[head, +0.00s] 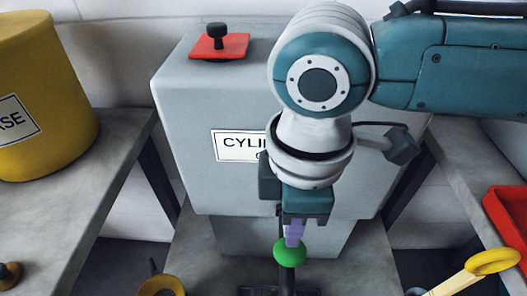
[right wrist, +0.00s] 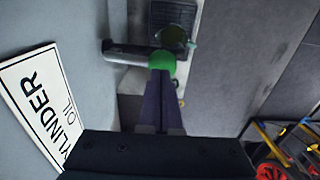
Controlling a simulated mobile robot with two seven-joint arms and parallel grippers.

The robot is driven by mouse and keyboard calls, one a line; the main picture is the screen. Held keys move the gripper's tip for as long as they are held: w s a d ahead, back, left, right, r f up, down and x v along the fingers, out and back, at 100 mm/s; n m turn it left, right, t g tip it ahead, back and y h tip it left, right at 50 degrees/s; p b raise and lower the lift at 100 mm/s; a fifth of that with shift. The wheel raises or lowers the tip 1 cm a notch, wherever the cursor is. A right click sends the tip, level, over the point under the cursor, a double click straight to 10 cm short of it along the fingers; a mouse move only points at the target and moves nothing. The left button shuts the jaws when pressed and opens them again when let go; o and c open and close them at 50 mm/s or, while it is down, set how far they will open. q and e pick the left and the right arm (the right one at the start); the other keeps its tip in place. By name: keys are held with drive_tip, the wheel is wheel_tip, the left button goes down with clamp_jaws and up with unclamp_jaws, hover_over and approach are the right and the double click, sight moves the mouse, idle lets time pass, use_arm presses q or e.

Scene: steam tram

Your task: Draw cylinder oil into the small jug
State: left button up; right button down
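A green ball knob (head: 290,252) is at the tank's front, on a dark tap. My right gripper (head: 294,236) points down with its fingers together, tips at the knob's top. In the right wrist view the closed fingers end against the knob (right wrist: 162,61). Past it a dark round vessel (right wrist: 173,38), perhaps the small jug, stands near the tap. My left gripper is out of view.
A red lid (head: 222,46) with a black knob is on the tank. A yellow drum (head: 40,90) stands on the left bench (head: 100,190). A brass round object (head: 160,286), a red tray (head: 507,215) and a yellow-ended handle (head: 493,262) lie around the lower edges.

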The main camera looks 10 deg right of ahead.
drive_tip(key=shift+f+b, duration=0.4)
drive_tip(key=shift+f, duration=0.3)
drive_tip(key=shift+f+b, duration=1.2)
drive_tip(key=shift+f, duration=0.7)
idle(1.3)
idle(0.9)
idle(0.9)
idle(0.5)
